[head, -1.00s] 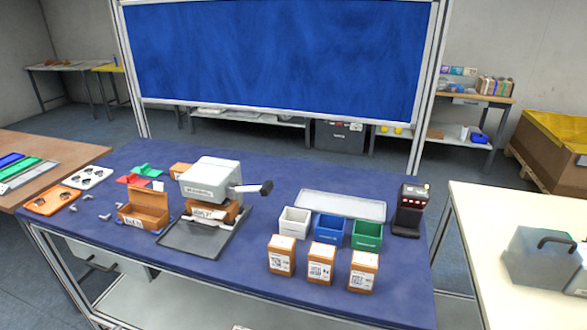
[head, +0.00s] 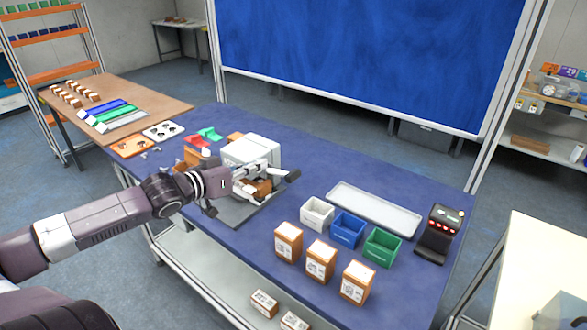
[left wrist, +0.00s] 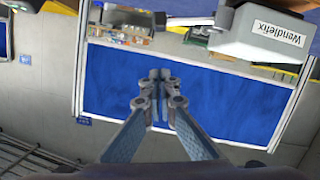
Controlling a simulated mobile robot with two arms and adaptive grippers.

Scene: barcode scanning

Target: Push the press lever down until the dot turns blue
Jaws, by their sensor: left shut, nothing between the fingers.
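The press (head: 250,150) is a pale grey box-shaped machine on the blue table. Its lever sticks out to the right and ends in a dark grip (head: 292,175). My left gripper (head: 264,170) is shut and empty, in front of the press and close to the lever; I cannot tell whether it touches it. In the left wrist view my shut fingers (left wrist: 159,76) point away over open space, and the press body (left wrist: 262,33) with its "Wendlefix" label is at the upper right. The dot cannot be made out. My right gripper is not in view.
White, blue and green bins (head: 348,228) and several brown labelled boxes (head: 320,262) stand right of the press. A grey tray (head: 375,208) and a dark scanner device (head: 438,232) are farther right. Small parts lie left of the press.

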